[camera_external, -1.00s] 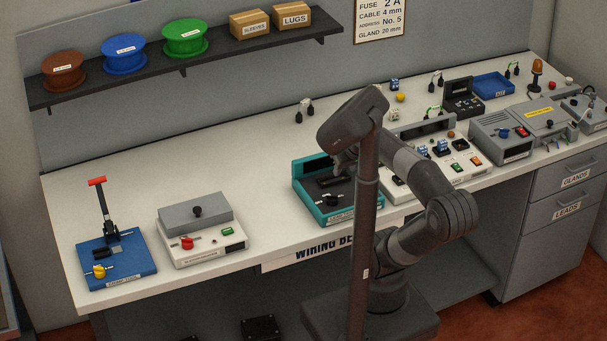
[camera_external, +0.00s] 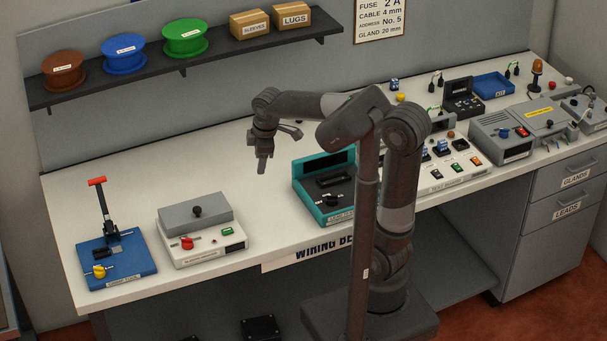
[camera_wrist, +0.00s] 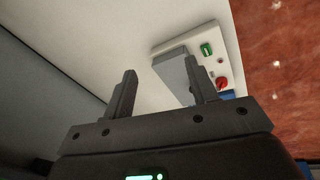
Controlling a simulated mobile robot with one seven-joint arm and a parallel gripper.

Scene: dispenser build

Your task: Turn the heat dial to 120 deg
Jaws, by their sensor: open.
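A white box with a grey lid (camera_external: 196,213) stands on the bench left of centre. A red knob (camera_external: 187,243) sits on its front panel and appears to be the heat dial; its scale is too small to read. The box also shows in the wrist view, with its grey cover (camera_wrist: 173,72) and the red knob (camera_wrist: 222,83) partly beside my right finger. My gripper (camera_external: 263,160) is open and empty, above the bench, up and to the right of the box in the outside view. Its two fingers (camera_wrist: 158,85) are apart in the wrist view.
A green switch (camera_external: 227,231) is on the same panel. A blue crimp tool base (camera_external: 130,263) with an upright red-handled lever is to the left, and a teal tester (camera_external: 325,213) to the right. Bare bench lies between box and tester.

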